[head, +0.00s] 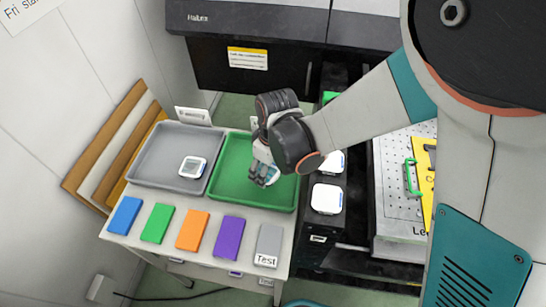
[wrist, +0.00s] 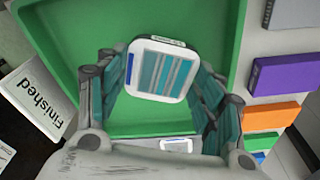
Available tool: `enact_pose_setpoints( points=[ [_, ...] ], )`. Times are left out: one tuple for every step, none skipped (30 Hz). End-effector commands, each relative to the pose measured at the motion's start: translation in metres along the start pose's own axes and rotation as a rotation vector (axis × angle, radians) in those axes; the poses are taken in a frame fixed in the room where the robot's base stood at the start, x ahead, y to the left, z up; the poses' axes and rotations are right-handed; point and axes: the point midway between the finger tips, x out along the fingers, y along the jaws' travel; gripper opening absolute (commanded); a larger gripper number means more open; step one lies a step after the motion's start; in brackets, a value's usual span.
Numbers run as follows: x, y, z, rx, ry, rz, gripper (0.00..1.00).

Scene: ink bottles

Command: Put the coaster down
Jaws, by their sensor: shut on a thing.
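The coaster (wrist: 158,70) is a white rounded square with a teal-striped face and a blue strip at one side. My gripper (wrist: 155,80) is shut on it, one finger at each side. In the head view my gripper (head: 264,172) is over the green tray (head: 228,178), with a white edge of the coaster (head: 273,178) showing beside the fingers. The rest of the coaster is hidden there. The green tray (wrist: 215,20) fills the background in the wrist view. I cannot tell whether the coaster touches the tray floor.
A grey tray (head: 150,165) to the left holds a similar white piece (head: 193,166). Coloured blocks, including a purple one (head: 229,237), line the table's front. White pieces (head: 326,198) sit on a black stand at right. A "Finished" sign (wrist: 38,95) stands by the green tray.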

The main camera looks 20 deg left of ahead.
Motion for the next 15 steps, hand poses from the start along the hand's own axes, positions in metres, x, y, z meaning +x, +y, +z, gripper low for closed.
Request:
enact_pose_setpoints(
  points=[
    [0.005, 0.000, 0.001, 0.000, 0.000, 0.000, 0.33],
    [0.008, 0.000, 0.001, 0.000, 0.000, 0.000, 0.33],
    [0.014, 0.000, 0.002, 0.000, 0.000, 0.000, 0.33],
    [0.018, 0.000, 0.002, 0.000, 0.000, 0.000, 0.33],
    [0.023, 0.000, 0.003, 0.000, 0.000, 0.000, 0.33],
    [0.029, 0.000, 0.004, 0.000, 0.000, 0.000, 0.33],
    [0.034, 0.000, 0.004, 0.000, 0.000, 0.000, 0.33],
    [0.037, 0.000, 0.004, 0.000, 0.000, 0.000, 0.33],
    [0.041, 0.000, 0.005, 0.000, 0.000, 0.000, 0.33],
    [0.042, 0.000, 0.005, 0.000, 0.000, 0.000, 0.33],
    [0.042, 0.000, 0.005, 0.000, 0.000, 0.000, 0.33],
    [0.042, 0.000, 0.005, 0.000, 0.000, 0.000, 0.33],
    [0.041, 0.000, 0.005, 0.000, 0.000, 0.000, 0.33],
    [0.040, 0.000, 0.005, 0.000, 0.000, 0.000, 0.33],
    [0.040, 0.000, 0.005, 0.000, 0.000, 0.000, 0.33]
  ],
)
